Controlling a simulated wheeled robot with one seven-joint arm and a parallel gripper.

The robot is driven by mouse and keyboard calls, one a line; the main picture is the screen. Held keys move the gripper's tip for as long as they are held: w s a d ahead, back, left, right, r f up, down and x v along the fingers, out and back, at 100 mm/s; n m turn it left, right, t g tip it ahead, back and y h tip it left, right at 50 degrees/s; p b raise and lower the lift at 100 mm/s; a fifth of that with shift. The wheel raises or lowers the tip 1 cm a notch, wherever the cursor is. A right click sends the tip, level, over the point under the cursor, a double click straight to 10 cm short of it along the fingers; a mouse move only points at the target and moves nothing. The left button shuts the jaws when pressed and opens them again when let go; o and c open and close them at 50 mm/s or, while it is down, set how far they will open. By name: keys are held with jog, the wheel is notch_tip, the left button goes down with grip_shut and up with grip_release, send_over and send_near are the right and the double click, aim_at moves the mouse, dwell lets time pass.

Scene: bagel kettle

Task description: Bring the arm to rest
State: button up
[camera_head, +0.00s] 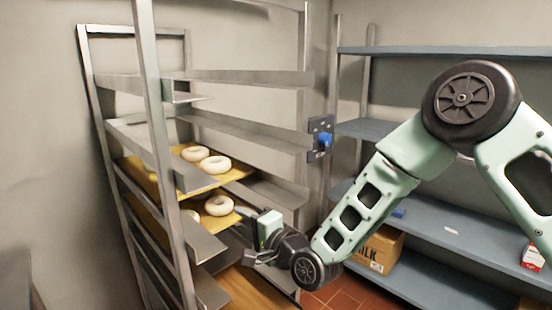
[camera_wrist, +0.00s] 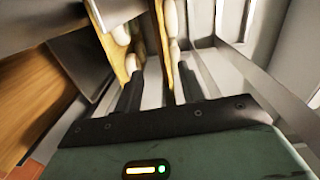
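My gripper (camera_head: 254,256) is low beside the open side of the metal rack (camera_head: 172,150), near the right edge of the lower bagel tray. In the wrist view its two dark fingers (camera_wrist: 160,75) stand apart with a gap between them, and nothing is seen clamped there. My arm comes in bent from the right. Pale bagels (camera_head: 215,165) lie on the upper yellow-brown tray (camera_head: 238,174). More bagels (camera_head: 219,205) lie on the lower tray (camera_head: 226,221). Whether a finger touches the lower tray cannot be told.
Rack rails and posts stand close around my gripper. A wooden board (camera_head: 250,290) lies below it. Blue-grey shelves (camera_head: 455,232) fill the right, with a cardboard box (camera_head: 380,248) behind my forearm. A blue fitting (camera_head: 323,142) is on a post. Red tiled floor (camera_head: 345,294) shows at the bottom.

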jog(key=s+d+n+g+h, duration=0.4)
jog(key=s+d, duration=0.3)
jog(key=s, duration=0.4)
jog(key=s+d+r+n+g+h, duration=0.1)
jog(key=s+d+n+g+h, duration=0.3)
jog(key=s, duration=0.7)
jog(key=s+d+r+n+g+h, duration=0.1)
jog(key=s+d+n+g+h, duration=0.2)
jog(key=s+d+n, duration=0.5)
jog(key=s+d+g, duration=0.1)
jog(key=s+d, duration=0.1)
jog(key=s, duration=0.1)
jog(key=shift+s+d+r+h, duration=0.2)
jog(key=shift+s+h, duration=0.15)
jog(key=shift+h, duration=0.05)
jog(key=shift+f, duration=0.15)
